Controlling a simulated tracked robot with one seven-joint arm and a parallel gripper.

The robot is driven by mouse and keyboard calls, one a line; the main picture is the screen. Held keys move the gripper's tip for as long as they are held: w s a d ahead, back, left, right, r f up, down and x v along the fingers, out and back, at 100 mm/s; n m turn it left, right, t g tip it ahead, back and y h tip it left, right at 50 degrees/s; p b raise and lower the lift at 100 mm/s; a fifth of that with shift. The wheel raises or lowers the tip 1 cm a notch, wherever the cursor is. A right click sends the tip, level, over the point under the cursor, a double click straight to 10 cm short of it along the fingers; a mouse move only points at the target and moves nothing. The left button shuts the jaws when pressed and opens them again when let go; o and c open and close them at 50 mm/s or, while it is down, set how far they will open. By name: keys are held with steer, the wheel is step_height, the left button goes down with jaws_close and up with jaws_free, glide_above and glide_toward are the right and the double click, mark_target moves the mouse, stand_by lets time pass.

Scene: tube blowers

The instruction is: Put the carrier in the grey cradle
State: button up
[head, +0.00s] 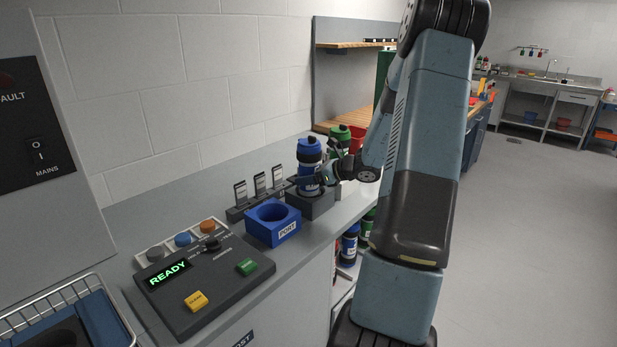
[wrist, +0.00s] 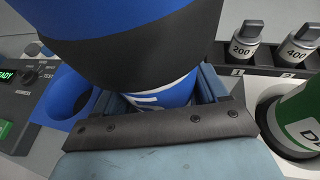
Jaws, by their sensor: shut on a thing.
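The blue carrier (head: 309,152), with a dark band and a blue cap, stands upright at the grey cradle (head: 315,205). Its lower end is at the cradle's top; I cannot tell whether it is seated or just above. My gripper (head: 322,180) is shut on the carrier from the right side. In the wrist view my gripper (wrist: 165,98) has a finger on either side of the blue carrier (wrist: 130,30), which fills the upper middle. The carrier's bottom and the cradle's opening are hidden there.
The blue port block (head: 286,232) is empty, left of the cradle. A green carrier (head: 340,132) stands behind; it also shows in the wrist view (wrist: 302,118). Small labelled weights (head: 260,184) stand along the wall side. The control panel (head: 205,275) reads READY.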

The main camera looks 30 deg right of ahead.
steer(key=o, duration=1.4)
steer(key=shift+c, duration=0.2)
steer(key=v, duration=1.2)
